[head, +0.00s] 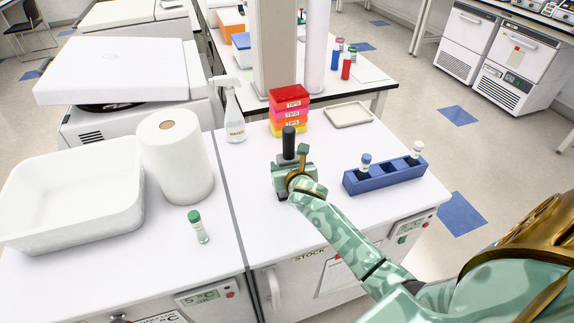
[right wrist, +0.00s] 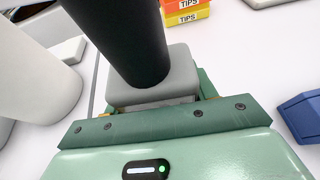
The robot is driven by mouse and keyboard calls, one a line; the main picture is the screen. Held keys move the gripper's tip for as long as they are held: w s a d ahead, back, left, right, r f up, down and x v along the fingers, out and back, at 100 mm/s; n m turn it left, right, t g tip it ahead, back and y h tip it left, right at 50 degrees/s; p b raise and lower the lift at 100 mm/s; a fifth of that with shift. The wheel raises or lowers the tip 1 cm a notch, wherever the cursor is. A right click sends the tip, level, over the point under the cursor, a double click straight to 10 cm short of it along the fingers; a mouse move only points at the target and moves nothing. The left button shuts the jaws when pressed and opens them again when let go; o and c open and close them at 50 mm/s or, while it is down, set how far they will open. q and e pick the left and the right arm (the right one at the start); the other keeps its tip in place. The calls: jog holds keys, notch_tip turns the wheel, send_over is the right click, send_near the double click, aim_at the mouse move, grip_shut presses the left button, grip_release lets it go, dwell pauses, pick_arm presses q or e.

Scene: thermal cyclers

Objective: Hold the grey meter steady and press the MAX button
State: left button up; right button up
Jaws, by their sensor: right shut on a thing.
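The grey meter (head: 281,166) stands on the white bench, with a black upright cylinder (head: 289,143) on its top. My right gripper (head: 292,179) is at the meter and covers much of it in the head view. In the right wrist view the meter is a pale grey block (right wrist: 183,72) under the wide black cylinder (right wrist: 125,35). My right gripper (right wrist: 160,112) is shut on this block. I cannot make out the MAX button or any display in either view. My left gripper is not in view.
A blue rack (head: 384,179) with capped vials stands to the right. Stacked TIPS boxes (head: 289,108), a spray bottle (head: 233,110) and a shallow tray (head: 348,115) are behind. A paper roll (head: 176,160), white tub (head: 70,240) and green-capped vial (head: 199,228) are left. The bench front is clear.

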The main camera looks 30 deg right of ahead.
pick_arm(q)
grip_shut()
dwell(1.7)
